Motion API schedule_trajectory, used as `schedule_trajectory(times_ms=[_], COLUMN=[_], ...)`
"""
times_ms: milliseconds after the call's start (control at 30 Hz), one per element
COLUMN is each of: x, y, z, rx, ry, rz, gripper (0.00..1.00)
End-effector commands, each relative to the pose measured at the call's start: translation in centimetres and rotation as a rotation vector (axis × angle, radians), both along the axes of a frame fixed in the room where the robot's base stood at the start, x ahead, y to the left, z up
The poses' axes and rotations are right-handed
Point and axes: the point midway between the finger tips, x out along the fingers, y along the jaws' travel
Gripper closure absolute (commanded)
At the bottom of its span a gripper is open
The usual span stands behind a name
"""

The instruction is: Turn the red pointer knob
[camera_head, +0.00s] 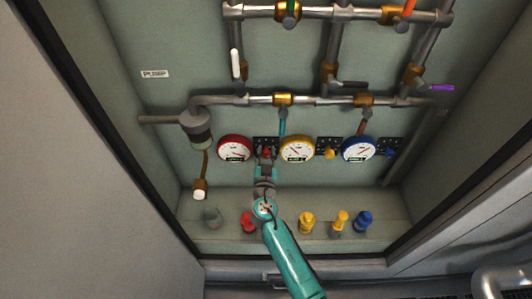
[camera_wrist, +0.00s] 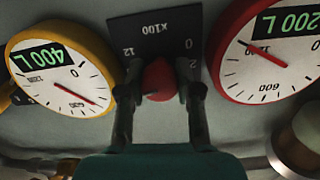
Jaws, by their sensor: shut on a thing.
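The red pointer knob (camera_wrist: 158,80) sits on a black dial plate (camera_wrist: 152,32) marked "x100", seen upside down in the wrist view. My gripper (camera_wrist: 159,92) has one finger on each side of the knob and is shut on it. In the head view my gripper (camera_head: 265,160) reaches up to the plate between the red gauge (camera_head: 235,149) and the yellow gauge (camera_head: 297,149). The knob shows there only as a small red patch (camera_head: 267,152). In the wrist view the red gauge (camera_wrist: 272,50) reads 200 L and the yellow gauge (camera_wrist: 62,80) reads 400 L. The exact pointer direction is hard to tell.
A yellow knob (camera_head: 329,154) and a blue gauge (camera_head: 358,149) are to the right. Pipes with valves (camera_head: 283,99) run above. Red, yellow and blue fittings (camera_head: 306,222) stand on the ledge below, near my arm. The bay's side walls frame the opening.

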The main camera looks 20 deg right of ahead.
Motion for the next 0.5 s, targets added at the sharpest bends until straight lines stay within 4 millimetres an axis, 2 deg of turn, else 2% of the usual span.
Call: schedule_trajectory(times_ms=[33,500], x=[0.25,0.25], y=[0.17,0.15], z=[0.71,0.74], rx=[0.015,0.068], ry=[-0.017,-0.035], rz=[0.005,0.004], gripper=[1.00,1.00])
